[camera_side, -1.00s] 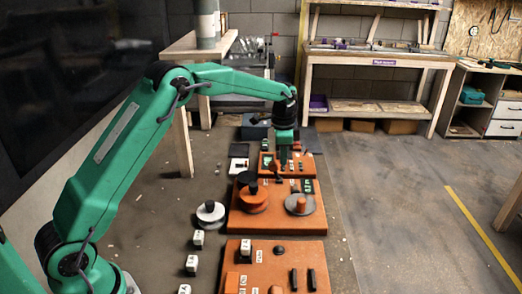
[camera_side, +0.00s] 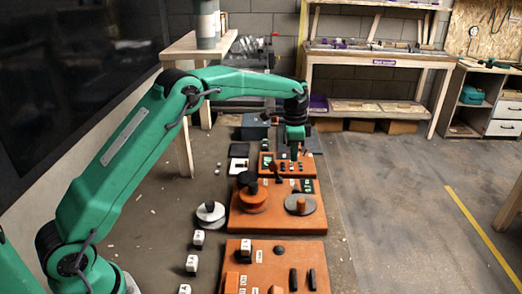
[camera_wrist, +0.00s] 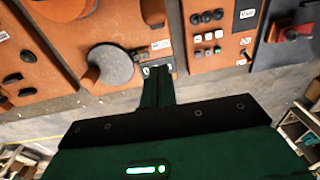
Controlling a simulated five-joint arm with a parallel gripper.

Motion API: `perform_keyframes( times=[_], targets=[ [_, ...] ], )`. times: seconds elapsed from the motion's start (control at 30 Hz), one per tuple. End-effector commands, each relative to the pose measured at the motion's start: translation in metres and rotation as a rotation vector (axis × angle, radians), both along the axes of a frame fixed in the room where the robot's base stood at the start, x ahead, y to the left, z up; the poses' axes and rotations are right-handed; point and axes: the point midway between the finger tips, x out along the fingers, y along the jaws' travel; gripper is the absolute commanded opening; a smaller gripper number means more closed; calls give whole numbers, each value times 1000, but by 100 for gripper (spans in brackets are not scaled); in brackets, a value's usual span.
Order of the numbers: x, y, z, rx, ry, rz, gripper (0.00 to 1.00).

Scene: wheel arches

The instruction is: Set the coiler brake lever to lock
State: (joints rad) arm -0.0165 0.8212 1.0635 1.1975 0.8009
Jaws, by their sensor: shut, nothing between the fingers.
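The middle orange board (camera_side: 236,222) carries an orange spool (camera_side: 253,201) and a grey disc (camera_side: 299,204). In the wrist view the grey disc (camera_wrist: 110,66) lies left of my fingers, and a small dark piece (camera_wrist: 139,54), possibly the brake lever, sits just beyond the fingertips beside a small label (camera_wrist: 157,70). I cannot read the label or tell the lever's setting. My gripper (camera_side: 294,157) is shut and empty, pointing down over the area between the middle board and the rear orange board (camera_side: 310,165). Its shut fingers (camera_wrist: 157,82) partly hide the label.
The rear board holds several black, white and coloured buttons (camera_wrist: 207,36). A red part (camera_wrist: 294,33) sits on a dark base beyond it. The front orange board (camera_side: 240,252) has black upright pieces (camera_side: 302,279). White blocks (camera_side: 192,263) stand at left. Floor right of the boards is clear.

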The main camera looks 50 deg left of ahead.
Motion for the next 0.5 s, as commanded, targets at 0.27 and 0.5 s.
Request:
perform_keyframes(
  times=[0.27,0.5],
  targets=[
    [-5,4,19,0,-1,1,0],
    [-21,21,44,2,-2,2,0]
  ],
)
